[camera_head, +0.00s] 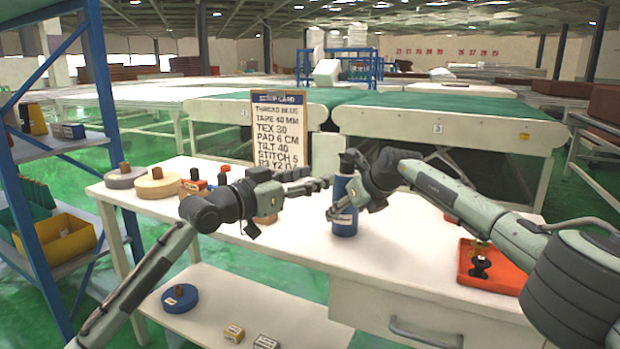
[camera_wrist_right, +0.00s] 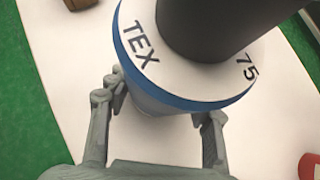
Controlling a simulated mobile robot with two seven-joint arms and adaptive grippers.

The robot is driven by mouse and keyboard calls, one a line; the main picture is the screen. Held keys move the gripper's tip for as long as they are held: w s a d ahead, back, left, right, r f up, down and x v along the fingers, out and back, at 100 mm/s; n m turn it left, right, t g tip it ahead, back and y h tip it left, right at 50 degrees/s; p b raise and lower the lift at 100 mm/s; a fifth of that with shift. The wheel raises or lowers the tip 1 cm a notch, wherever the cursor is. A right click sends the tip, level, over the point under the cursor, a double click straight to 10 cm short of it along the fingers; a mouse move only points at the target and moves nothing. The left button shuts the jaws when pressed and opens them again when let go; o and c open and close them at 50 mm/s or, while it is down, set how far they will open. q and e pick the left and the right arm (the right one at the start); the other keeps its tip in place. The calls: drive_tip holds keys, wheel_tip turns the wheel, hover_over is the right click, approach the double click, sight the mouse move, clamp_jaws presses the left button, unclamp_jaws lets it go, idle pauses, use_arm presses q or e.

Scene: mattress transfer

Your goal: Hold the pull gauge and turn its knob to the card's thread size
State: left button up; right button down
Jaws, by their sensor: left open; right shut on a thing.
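The pull gauge (camera_head: 344,218) is an upright blue cylinder with a pale label and a dark knob (camera_head: 348,160) on top. My right gripper (camera_head: 348,212) is shut around its body at the table. In the right wrist view, the gauge's white dial (camera_wrist_right: 143,62) reads "TEX" and "75" around the black knob (camera_wrist_right: 215,25), with my right gripper (camera_wrist_right: 160,108) below the dial. The card (camera_head: 280,120) stands behind and reads "TEX 30" among other lines. My left gripper (camera_head: 291,207) is open and empty, left of the gauge, with its fingers spread apart.
The white table (camera_head: 285,255) holds spools and rolls (camera_head: 157,184) at left and an orange tray (camera_head: 490,285) with a dark object at right. A blue shelf rack (camera_head: 100,110) stands at far left. A blue spool (camera_head: 180,298) and small boxes lie on the lower shelf.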

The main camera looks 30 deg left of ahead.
drive_tip(key=shift+r, duration=0.1)
drive_tip(key=c, duration=0.6)
unclamp_jaws()
